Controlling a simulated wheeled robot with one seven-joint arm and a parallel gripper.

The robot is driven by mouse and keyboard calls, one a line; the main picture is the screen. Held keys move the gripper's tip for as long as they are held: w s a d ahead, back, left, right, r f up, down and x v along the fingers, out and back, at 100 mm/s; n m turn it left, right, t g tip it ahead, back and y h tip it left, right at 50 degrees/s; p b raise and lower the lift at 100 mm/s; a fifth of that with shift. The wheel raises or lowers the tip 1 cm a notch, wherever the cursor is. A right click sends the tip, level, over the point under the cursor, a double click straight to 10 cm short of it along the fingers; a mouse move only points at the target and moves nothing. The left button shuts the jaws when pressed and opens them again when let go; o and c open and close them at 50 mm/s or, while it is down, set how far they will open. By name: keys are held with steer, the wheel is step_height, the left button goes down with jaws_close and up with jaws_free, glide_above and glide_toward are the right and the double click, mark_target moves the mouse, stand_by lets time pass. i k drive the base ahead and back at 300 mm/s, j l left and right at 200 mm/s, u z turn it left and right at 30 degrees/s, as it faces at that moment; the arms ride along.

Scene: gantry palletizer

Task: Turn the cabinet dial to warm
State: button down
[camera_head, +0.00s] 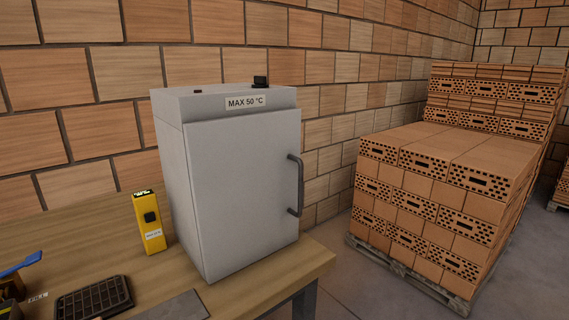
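A light grey cabinet (240,190) stands upright on a wooden workbench, with its door shut. A dark vertical handle (294,185) is on the right side of the door. A label (245,102) reading "MAX 50 °C" is on the strip above the door. A black knob (260,82), which looks like the dial, sits on top near the back right. A small dark spot (198,91) is on the top at the left. The dial's markings and setting cannot be read. My gripper is not in view.
A yellow device (149,222) stands on the workbench (98,238) left of the cabinet. A black grid tray (94,299), a grey plate (178,307) and a blue-handled item (22,264) lie in front. Stacked bricks (440,190) on a pallet (405,272) stand right, across open floor.

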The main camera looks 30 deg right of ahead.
mark_target(261, 82)
steer(key=u, duration=1.2)
steer(key=i+j, duration=0.1)
steer(key=i, duration=0.2)
steer(key=i+j, duration=0.1)
steer(key=i, duration=0.15)
steer(key=z, duration=1.45)
steer(key=i+l+z, duration=0.1)
steer(key=i+l, duration=0.3)
